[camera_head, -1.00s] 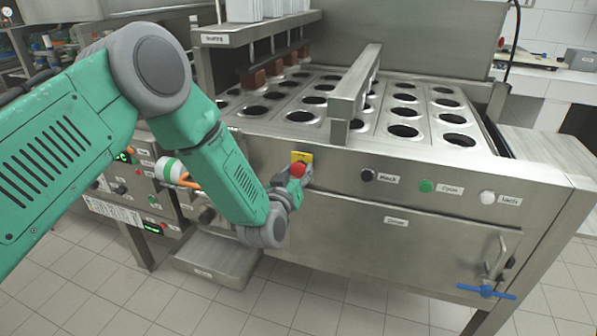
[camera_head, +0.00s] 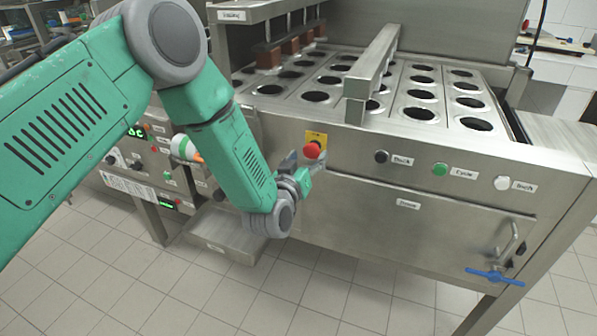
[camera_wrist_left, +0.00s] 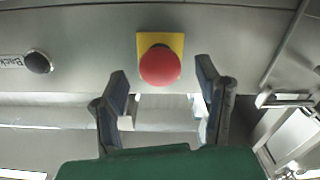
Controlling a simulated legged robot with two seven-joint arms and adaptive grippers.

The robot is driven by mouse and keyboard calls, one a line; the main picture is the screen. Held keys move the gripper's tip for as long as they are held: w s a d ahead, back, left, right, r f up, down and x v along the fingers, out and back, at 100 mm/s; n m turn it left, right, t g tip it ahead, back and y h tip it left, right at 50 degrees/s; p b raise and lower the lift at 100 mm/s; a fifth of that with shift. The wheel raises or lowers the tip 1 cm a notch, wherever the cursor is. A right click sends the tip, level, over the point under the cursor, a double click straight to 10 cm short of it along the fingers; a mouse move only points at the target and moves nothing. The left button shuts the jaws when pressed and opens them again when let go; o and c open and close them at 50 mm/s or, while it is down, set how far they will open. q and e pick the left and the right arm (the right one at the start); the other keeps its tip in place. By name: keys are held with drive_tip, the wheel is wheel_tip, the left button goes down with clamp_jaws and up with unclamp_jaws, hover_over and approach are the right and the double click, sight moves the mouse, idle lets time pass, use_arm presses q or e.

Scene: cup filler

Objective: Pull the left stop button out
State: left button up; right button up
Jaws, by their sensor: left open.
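The red stop button (camera_head: 312,150) sits on a yellow plate on the front panel of the steel machine. In the left wrist view the red button (camera_wrist_left: 160,66) is ahead of and between the two fingers, on its yellow plate (camera_wrist_left: 174,41). My left gripper (camera_head: 305,166) is open, just left of and below the button in the head view. In the left wrist view its fingers (camera_wrist_left: 163,92) are spread with nothing between them, and the button lies a little beyond their tips. My right gripper is not in view.
To the right on the panel are a black button (camera_head: 381,157), a green button (camera_head: 439,169) and a white button (camera_head: 502,183). A drawer front with a blue-handled valve (camera_head: 494,277) is below. The cup-hole plate (camera_head: 420,113) is on top.

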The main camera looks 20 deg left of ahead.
use_arm(q)
drive_tip(key=s, duration=1)
drive_tip(key=shift+a, duration=0.2)
drive_tip(key=shift+f, duration=0.15)
